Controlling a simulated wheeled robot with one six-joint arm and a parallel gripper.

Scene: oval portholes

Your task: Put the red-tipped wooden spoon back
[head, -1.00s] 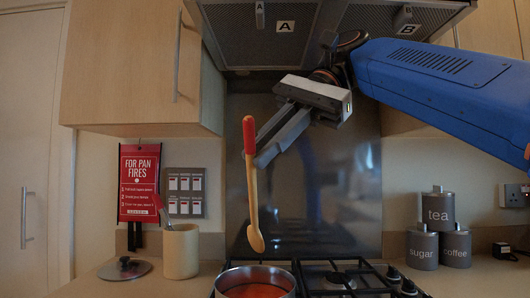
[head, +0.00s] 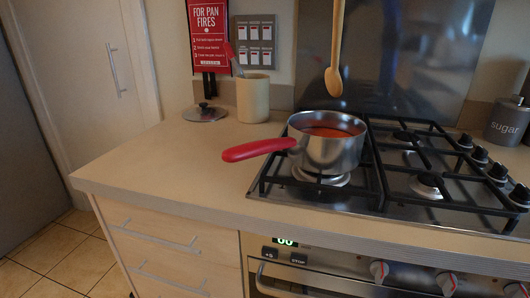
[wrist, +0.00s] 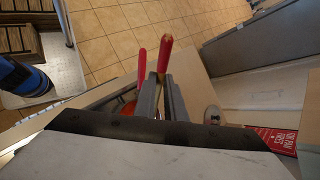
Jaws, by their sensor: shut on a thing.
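The red-tipped wooden spoon (head: 337,45) hangs upright in the head view, bowl end down, above the back of the saucepan and apart from it. Its upper part is cut off by the frame top. In the wrist view its red end (wrist: 165,54) sticks out between the fingers of my gripper (wrist: 161,88), which is shut on it. My gripper is outside the head view. A cream utensil pot (head: 253,100) stands on the counter left of the hob, with a red utensil (head: 233,58) leaning out of it.
A steel saucepan (head: 327,152) of red sauce sits on the hob (head: 375,190), its red handle (head: 258,149) pointing left over the counter. A lid (head: 205,113) lies left of the pot. The front left counter (head: 165,165) is clear.

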